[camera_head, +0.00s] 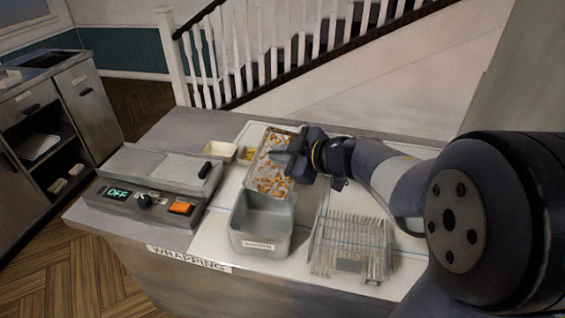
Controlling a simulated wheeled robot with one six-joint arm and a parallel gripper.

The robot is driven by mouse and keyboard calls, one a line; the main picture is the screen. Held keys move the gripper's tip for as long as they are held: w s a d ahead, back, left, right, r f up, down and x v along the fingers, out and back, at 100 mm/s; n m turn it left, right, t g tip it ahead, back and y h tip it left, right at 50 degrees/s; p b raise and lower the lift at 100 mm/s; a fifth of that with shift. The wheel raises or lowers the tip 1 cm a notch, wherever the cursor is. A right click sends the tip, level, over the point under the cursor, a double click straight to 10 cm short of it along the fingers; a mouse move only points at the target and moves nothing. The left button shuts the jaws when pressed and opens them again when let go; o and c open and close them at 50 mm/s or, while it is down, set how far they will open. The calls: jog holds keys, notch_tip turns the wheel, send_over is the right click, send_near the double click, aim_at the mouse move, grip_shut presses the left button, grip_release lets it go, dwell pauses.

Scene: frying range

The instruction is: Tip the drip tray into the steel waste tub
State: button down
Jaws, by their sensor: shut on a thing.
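The drip tray (263,153) is a shallow light-metal tray with orange and brown bits scattered over its floor. It is just behind the steel waste tub in the picture, its near end close to the tub's back rim. Whether it overlaps the rim, and how far it is tilted, I cannot tell. My gripper (290,163) is shut on the tray's right side and hides part of that edge. The steel waste tub (247,244) is a deep grey box with a label on its front. Its visible inside looks empty.
A wire rack (349,248) stands right of the tub. A heat-sealer-like device (150,190) showing "OFF" is to the left. Small containers (221,151) sit left of the tray. The counter front edge reads "WRAPPING". A steel cabinet (52,120) stands far left.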

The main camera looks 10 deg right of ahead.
jog(key=shift+s+a+f+n+t+h+b, duration=0.1)
jog(key=shift+s+a+n+t+b, duration=0.45)
jog(key=shift+b, duration=0.7)
jog(key=shift+s+a+r+n+t+h+b, duration=0.15)
jog(key=shift+s+n+t+b, duration=0.45)
jog(key=shift+b, duration=0.65)
jog(key=shift+s+a+f+n+t+h+b, duration=0.2)
jog(key=shift+s+a+n+b, duration=0.4)
jog(key=shift+b, duration=0.65)
jog(key=s+n+t+b, duration=0.1)
jog(key=b, duration=0.2)
jog(key=s+a+n+b, duration=0.1)
jog(key=b, duration=0.2)
jog(key=s+a+n+t+b, duration=0.1)
jog(key=s+b, duration=0.1)
jog(key=b, duration=0.2)
jog(key=shift+f+n+t+y, duration=0.25)
jog(key=shift+f+t, duration=0.1)
jog(key=shift+f, duration=0.05)
jog(key=shift+s, duration=0.1)
jog(key=shift+r, duration=0.1)
